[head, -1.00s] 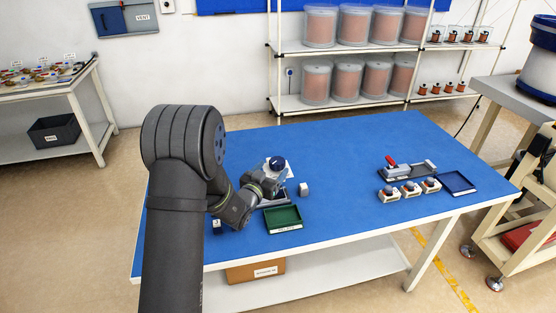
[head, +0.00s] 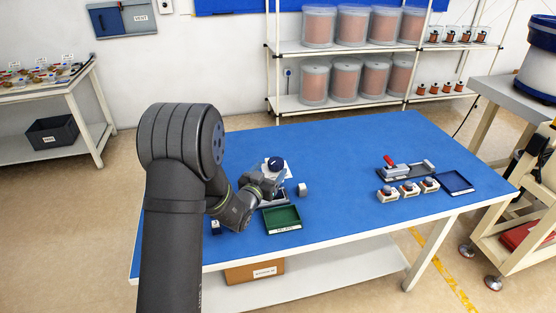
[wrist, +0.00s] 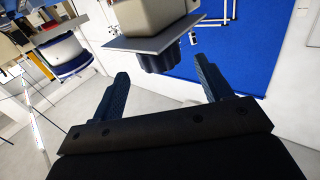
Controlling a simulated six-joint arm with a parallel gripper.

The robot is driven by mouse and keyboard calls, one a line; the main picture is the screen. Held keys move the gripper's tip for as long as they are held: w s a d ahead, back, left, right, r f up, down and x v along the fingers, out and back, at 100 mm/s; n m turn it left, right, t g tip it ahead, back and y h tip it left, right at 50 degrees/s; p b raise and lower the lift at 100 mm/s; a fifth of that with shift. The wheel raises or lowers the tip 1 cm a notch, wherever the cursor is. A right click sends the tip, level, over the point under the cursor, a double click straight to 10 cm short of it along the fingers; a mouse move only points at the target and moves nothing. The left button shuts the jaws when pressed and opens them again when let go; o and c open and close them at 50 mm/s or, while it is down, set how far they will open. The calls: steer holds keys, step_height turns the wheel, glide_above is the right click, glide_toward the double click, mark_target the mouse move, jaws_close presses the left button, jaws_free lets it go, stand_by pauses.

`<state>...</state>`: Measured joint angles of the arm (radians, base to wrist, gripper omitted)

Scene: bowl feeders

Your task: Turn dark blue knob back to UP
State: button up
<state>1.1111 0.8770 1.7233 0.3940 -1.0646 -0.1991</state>
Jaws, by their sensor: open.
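The dark blue knob (head: 275,163) sits on a pale plate on the blue table, just beyond my gripper (head: 272,183). In the wrist view the knob (wrist: 160,62) hangs from a grey plate (wrist: 150,42) on a beige body. My gripper (wrist: 161,70) is open, one finger on each side of the knob with gaps showing. I see no finger touching it. The knob's pointer and the UP mark are not readable.
A green tray (head: 267,222) lies in front of the gripper, and a small grey block (head: 302,190) stands to the right. A red-handled fixture (head: 405,168), several small parts and a blue tray (head: 455,182) are at the right. The table's middle is clear.

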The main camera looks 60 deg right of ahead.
mark_target(279, 157)
steer(key=d, duration=0.7)
steer(key=shift+w, duration=0.4)
steer(key=c, duration=1)
steer(key=shift+o, duration=0.2)
